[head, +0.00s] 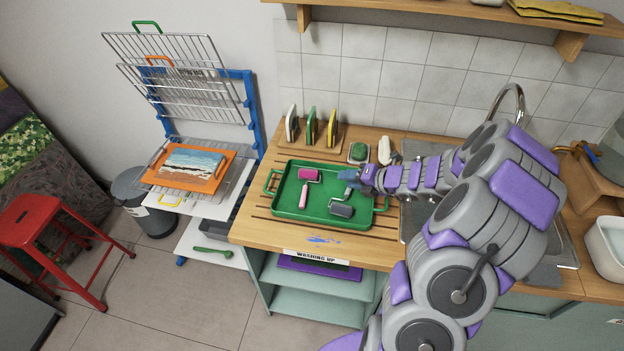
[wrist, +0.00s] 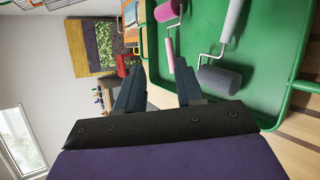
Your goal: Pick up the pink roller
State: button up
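The pink roller (head: 309,175) lies in the left part of a green tray (head: 330,188) on the wooden counter, its pink handle pointing toward the tray's front. In the wrist view the pink roller (wrist: 167,11) is at the top, partly cut off, and its handle ends near my fingertips. My gripper (head: 349,182) is over the right part of the tray, to the right of the pink roller. In the wrist view my gripper (wrist: 160,88) is open, with nothing between its two dark fingers. A grey roller (head: 341,210) lies in the tray's front right; its handle is partly hidden in the head view.
A wooden holder with several upright pads (head: 311,128) stands behind the tray. A green scrubber (head: 358,152) and a white bottle (head: 384,150) are at the back. A drying rack (head: 190,90) with a framed painting (head: 190,168) stands left. A shelf (head: 440,12) overhangs the back wall.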

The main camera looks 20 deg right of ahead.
jog(key=f+m, duration=0.1)
jog(key=m, duration=0.1)
jog(key=h+b, duration=0.1)
jog(key=b, duration=0.2)
send_near(317, 177)
jog(key=shift+w+a+f+m+t+b, duration=0.35)
jog(key=shift+w+a+f, duration=0.25)
jog(key=shift+a+f, duration=0.25)
jog(key=shift+w+a+f, duration=0.2)
jog(key=shift+w+a, duration=0.1)
jog(key=shift+a, duration=0.15)
jog(key=w, duration=0.1)
jog(key=w+f+b, duration=0.2)
jog(key=shift+w+d+f, duration=0.25)
jog(key=shift+w+d, duration=0.05)
jog(key=shift+w, duration=0.1)
jog(key=shift+a, duration=0.7)
jog(key=shift+w+a, duration=0.1)
jog(key=shift+a, duration=0.05)
jog(key=c, duration=0.3)
jog(key=shift+d, duration=0.25)
jog(key=c, duration=0.3)
jog(key=shift+d, duration=0.2)
grip_shut()
